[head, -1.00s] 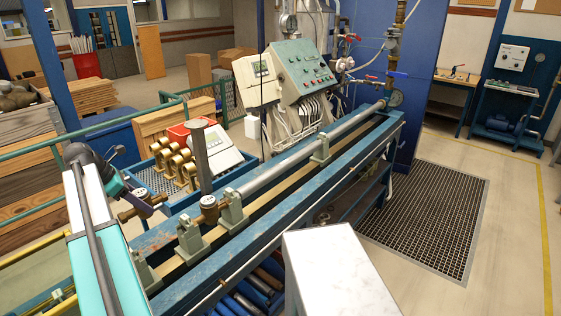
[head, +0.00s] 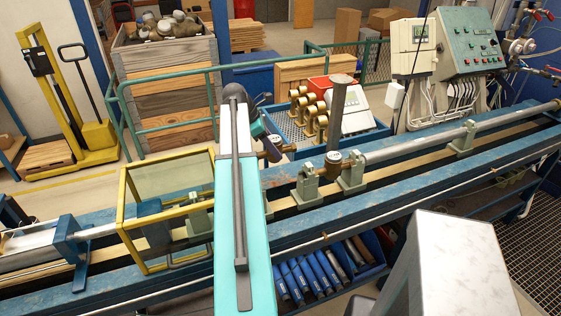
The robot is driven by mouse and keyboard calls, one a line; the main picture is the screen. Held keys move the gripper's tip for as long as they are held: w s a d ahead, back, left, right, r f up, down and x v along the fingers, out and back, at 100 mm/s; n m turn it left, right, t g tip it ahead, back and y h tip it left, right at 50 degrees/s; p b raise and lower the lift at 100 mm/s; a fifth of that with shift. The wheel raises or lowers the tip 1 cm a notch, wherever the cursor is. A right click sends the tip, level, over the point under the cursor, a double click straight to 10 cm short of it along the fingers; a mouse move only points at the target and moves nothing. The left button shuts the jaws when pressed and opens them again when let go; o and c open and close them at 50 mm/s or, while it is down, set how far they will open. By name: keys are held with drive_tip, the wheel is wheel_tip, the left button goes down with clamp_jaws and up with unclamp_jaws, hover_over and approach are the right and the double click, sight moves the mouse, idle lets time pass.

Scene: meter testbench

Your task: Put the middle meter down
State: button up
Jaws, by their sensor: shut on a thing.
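My gripper (head: 262,136) is at the end of my teal and white arm, above the far side of the test bench (head: 410,190). It is shut on a brown and brass meter (head: 272,150), which is partly hidden by the gripper and arm. The held meter appears above the bench, left of the other meter; its exact height is hard to tell. Another brown meter (head: 333,162) sits in the bench line between grey-green clamp supports (head: 307,186). A dark upright cylinder (head: 341,105) rises just behind that meter.
A blue tray (head: 371,141) with several brass fittings (head: 308,118) and a white-grey device stands behind the bench. A yellow-framed guard (head: 125,205) is left of my arm. A control panel (head: 468,42) stands at the back right. Green railings run behind.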

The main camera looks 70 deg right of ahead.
drive_tip(key=shift+f+p, duration=0.45)
drive_tip(key=shift+f, duration=1.55)
drive_tip(key=shift+f, duration=0.15)
drive_tip(key=shift+f+p, duration=0.6)
drive_tip(key=shift+f, duration=1.1)
drive_tip(key=shift+f, duration=0.1)
drive_tip(key=o, duration=1.7)
drive_tip(key=shift+c, duration=0.2)
drive_tip(key=shift+b+v, duration=1.5)
drive_tip(key=shift+v, duration=4.55)
